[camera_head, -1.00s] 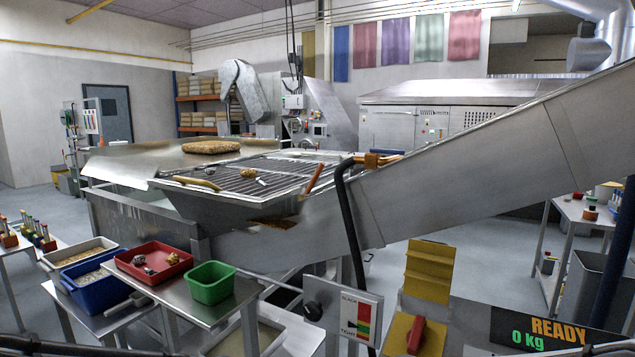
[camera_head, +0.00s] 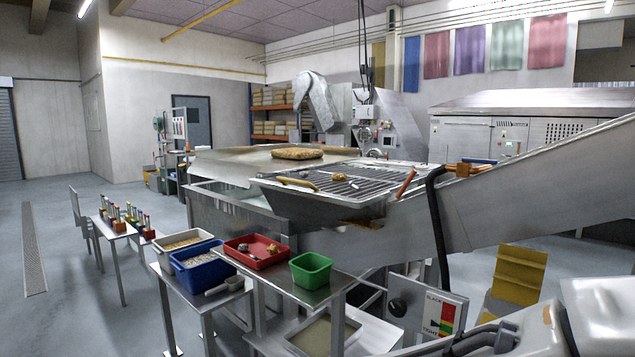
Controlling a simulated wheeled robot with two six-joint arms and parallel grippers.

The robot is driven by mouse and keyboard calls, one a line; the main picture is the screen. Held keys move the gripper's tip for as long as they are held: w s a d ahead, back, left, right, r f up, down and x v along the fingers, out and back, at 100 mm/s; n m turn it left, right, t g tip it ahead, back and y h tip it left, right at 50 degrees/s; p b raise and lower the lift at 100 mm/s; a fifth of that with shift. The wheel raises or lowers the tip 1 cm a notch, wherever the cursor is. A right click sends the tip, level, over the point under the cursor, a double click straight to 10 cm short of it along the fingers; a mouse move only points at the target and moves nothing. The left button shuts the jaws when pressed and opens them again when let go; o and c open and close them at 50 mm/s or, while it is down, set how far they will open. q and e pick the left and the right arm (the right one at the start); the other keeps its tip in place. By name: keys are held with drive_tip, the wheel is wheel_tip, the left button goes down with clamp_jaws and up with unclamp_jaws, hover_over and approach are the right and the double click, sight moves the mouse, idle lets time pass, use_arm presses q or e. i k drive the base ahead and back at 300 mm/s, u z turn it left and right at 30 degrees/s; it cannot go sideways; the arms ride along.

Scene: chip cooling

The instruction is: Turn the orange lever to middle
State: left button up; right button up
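The orange lever (camera_head: 405,184) is a slim stick at the right front side of the slatted metal cooling table (camera_head: 345,180). It leans, with its upper end toward the right. No gripper is near it. A pale arm part of mine (camera_head: 595,315) fills the bottom right corner, well below and right of the lever. Dark pieces at its left end may belong to my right gripper, but its fingers cannot be made out. My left gripper is not in view.
A black hose (camera_head: 437,220) hangs just right of the lever. A panel with a black knob (camera_head: 397,307) and coloured scale stands below. A sloping metal conveyor (camera_head: 540,195) rises right. Red (camera_head: 257,250), green (camera_head: 311,270) and blue (camera_head: 204,267) bins stand front left. The left floor is open.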

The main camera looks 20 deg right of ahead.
sight(406, 184)
drive_tip(key=u, duration=0.55)
drive_tip(key=i, duration=0.95)
drive_tip(key=z, duration=0.65)
